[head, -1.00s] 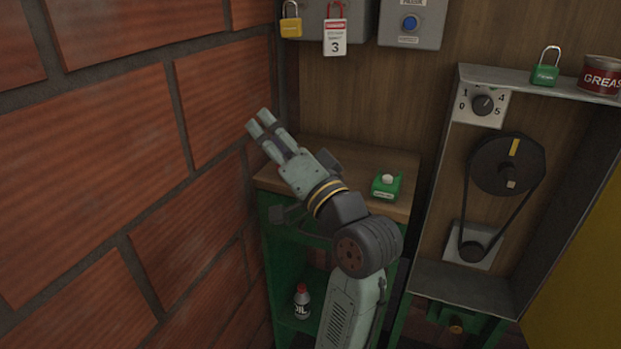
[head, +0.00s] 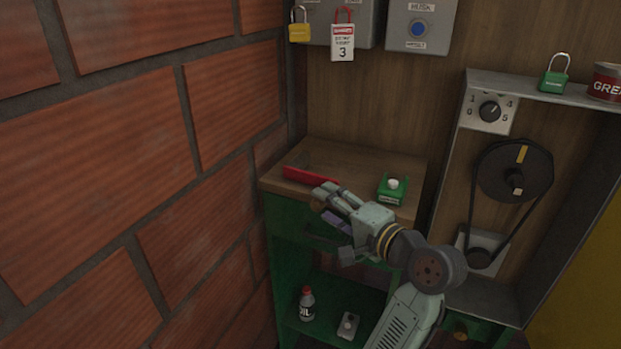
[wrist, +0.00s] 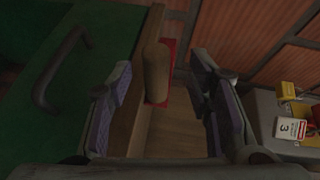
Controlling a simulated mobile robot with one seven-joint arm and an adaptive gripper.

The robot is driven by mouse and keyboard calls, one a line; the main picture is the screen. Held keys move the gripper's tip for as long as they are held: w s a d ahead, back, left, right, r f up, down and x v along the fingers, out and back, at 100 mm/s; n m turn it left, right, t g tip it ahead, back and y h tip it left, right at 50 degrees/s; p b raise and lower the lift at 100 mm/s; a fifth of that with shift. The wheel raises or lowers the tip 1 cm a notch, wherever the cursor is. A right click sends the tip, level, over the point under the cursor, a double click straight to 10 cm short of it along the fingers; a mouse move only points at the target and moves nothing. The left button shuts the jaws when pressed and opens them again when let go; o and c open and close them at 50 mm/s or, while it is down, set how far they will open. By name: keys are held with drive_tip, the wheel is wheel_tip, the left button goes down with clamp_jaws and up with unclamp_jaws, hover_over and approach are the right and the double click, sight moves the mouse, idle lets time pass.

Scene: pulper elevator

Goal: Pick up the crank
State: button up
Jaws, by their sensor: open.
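The crank (head: 309,175) is a red bar lying on the wooden top of the green cabinet, near its left side. In the head view my gripper (head: 326,206) is at the front edge of that top, just in front of the red bar, and partly covers it. In the wrist view a rounded brown handle (wrist: 156,72) stands ahead, with red (wrist: 168,60) beside it. It lies between the directions of my two open fingers (wrist: 160,88), nearer the left one. Neither finger visibly touches it.
A brick wall (head: 130,150) closes the left side. A green drawer front with a dark handle (wrist: 48,75) is below. A pulley housing (head: 462,130) stands right.

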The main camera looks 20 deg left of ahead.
sight(310, 179)
drive_tip(key=shift+p+x, duration=0.35)
drive_tip(key=shift+x, duration=1.5)
drive_tip(key=shift+w+f, duration=0.1)
drive_tip(key=shift+f, duration=0.1)
drive_tip(key=shift+c, duration=0.5)
clamp_jaws()
